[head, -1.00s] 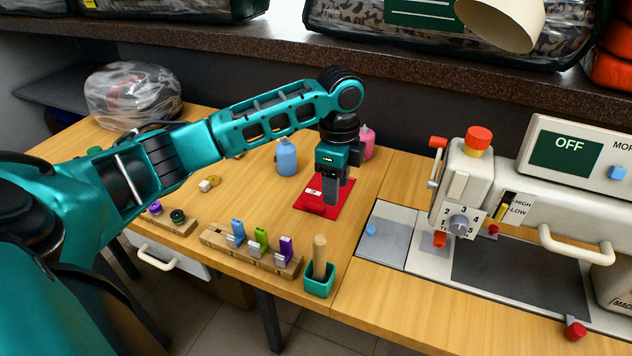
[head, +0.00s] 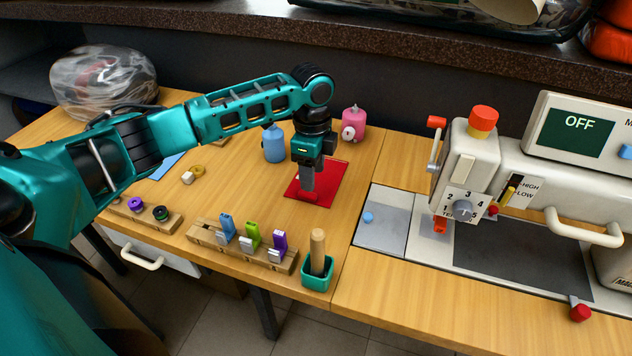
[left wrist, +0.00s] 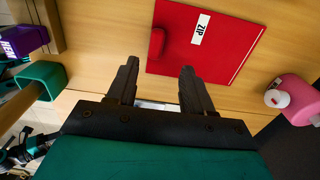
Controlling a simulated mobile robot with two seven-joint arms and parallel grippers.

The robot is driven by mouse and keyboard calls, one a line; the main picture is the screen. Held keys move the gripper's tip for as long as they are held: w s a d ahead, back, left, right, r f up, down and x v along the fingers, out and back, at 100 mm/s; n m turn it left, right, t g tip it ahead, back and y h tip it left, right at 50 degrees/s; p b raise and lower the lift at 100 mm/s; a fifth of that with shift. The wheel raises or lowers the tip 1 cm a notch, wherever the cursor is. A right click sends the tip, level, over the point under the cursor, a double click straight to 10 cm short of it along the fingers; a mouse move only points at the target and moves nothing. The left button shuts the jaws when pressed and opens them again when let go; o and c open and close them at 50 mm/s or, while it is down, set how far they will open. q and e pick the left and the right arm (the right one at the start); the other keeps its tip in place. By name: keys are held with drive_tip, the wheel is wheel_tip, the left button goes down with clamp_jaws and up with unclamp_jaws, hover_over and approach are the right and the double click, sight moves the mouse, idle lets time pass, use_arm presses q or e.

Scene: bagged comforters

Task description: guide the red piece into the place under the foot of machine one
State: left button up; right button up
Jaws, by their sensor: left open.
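The red piece (head: 329,187) is a flat red sheet lying on the wooden table, left of the machine. In the left wrist view the red piece (left wrist: 220,45) shows a white ZIP label and a small raised red lump near one edge. My left gripper (head: 306,196) is over the sheet's left part, pointing down. In the left wrist view my left gripper (left wrist: 157,75) is open, with nothing between its fingers. Machine one (head: 470,165) stands at the right, its screen reading OFF. An orange-red foot (head: 440,225) hangs under its head. My right gripper is not in view.
A wooden rack (head: 240,245) with coloured pieces and a teal cup (head: 319,275) holding a wooden stick stand along the front edge. Blue (head: 273,146) and pink (head: 353,124) bottles stand behind the sheet. Bare table lies between sheet and machine.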

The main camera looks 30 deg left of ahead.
sight(313, 194)
use_arm(q)
drive_tip(key=f, duration=0.5)
drive_tip(key=shift+s+d+f+b, duration=0.15)
drive_tip(key=shift+s+d+b, duration=0.1)
drive_tip(key=shift+s+b, duration=0.05)
clamp_jaws()
